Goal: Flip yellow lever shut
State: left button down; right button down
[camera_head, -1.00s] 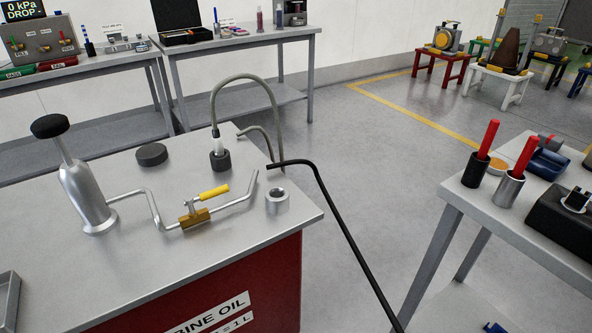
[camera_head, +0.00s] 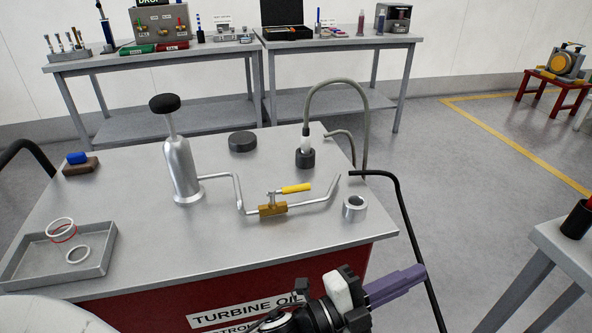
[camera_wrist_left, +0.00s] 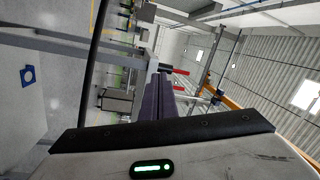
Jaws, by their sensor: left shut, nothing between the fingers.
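The yellow lever (camera_head: 297,188) sits on top of the brass valve (camera_head: 272,210) in the metal pipe on the red cabinet's grey top. The lever points right, roughly along the pipe, above the valve body. My left gripper (camera_head: 418,274) is in front of the cabinet, to the right of and nearer than the lever, and apart from it. Its purple fingers are shut and empty, pointing right. In the left wrist view the shut fingers (camera_wrist_left: 160,82) point away from the lever, which does not show there. My right gripper is not in view.
The silver hand pump (camera_head: 180,168), black cap (camera_head: 242,141), hose nozzle (camera_head: 305,157) and metal nut (camera_head: 354,208) surround the valve. A grey tray (camera_head: 100,262) with rings is at the left. A black hose (camera_head: 405,215) hangs at the right edge. Another table (camera_head: 560,240) stands right.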

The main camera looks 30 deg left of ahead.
pick_arm(q)
jog(key=s+d+r+m+g+h, duration=0.2)
jog(key=d+r+m+g+h, duration=0.4)
jog(key=m, duration=0.7)
jog(key=s+d+r+m+g+h, duration=0.2)
jog(key=d+r+m+g, duration=0.2)
jog(key=m+g, duration=0.55)
jog(key=w+a+f+m+y+p, duration=0.15)
jog(key=w+a+m+y, duration=0.25)
jog(key=a+m+y, duration=0.6)
jog(key=w+a+f+m+y, duration=0.2)
jog(key=w+a+m+y, duration=0.25)
jog(key=a+m, duration=0.55)
jog(key=w+a+r+t+y, duration=0.1)
jog(key=a+r+y, duration=0.3)
jog(key=a, duration=0.5)
jog(key=w+a+r+t+y, duration=0.1)
jog(key=a+r+y, duration=0.2)
jog(key=a+r, duration=0.3)
jog(key=a+n, duration=0.1)
jog(key=a, duration=0.3)
jog(key=shift+w+r+y+p, duration=0.15)
jog(key=shift+w+y+p, duration=0.2)
jog(key=shift+w+p, duration=0.05)
